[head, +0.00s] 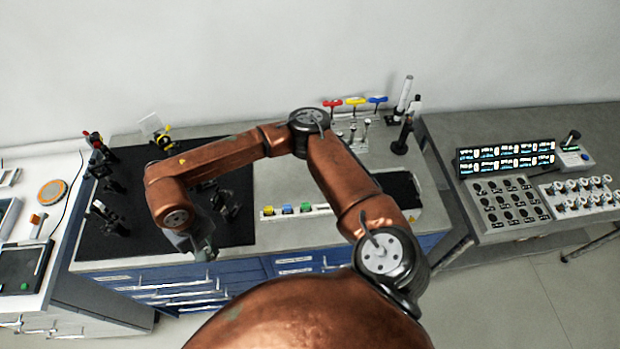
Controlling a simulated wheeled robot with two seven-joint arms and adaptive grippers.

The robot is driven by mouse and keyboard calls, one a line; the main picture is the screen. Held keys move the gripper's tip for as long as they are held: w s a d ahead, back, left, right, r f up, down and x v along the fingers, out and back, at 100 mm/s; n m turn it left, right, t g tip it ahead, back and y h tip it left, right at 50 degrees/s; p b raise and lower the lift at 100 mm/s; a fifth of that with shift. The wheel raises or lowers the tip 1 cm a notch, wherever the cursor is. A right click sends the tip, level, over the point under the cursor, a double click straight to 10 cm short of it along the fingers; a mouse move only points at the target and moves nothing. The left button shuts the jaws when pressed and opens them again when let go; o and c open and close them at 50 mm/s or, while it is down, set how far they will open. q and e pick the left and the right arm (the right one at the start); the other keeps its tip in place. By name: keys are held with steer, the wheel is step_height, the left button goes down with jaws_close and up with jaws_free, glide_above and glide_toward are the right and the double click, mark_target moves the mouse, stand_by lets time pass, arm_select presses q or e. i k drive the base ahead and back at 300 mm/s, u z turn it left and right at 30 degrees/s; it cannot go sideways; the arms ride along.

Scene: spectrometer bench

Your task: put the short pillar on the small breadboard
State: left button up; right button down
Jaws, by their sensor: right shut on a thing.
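My right gripper (203,248) hangs over the front edge of the large black breadboard (150,241), at the left of the bench. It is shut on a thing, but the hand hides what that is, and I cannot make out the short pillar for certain. A smaller black plate (402,186), which looks like the small breadboard, lies at the right end of the bench, partly behind my right arm. My right gripper is far to the left of it. My left gripper is not in view.
Dark optic mounts (105,215) stand on the large breadboard. A white strip with coloured blocks (287,209) lies at the front middle. Hex keys (355,101), silver posts (352,131) and a dark-based stand (400,146) are at the back right. A control console (505,158) is further right.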

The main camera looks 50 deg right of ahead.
mark_target(397, 190)
steer(key=u, duration=2.05)
steer(key=k, duration=0.65)
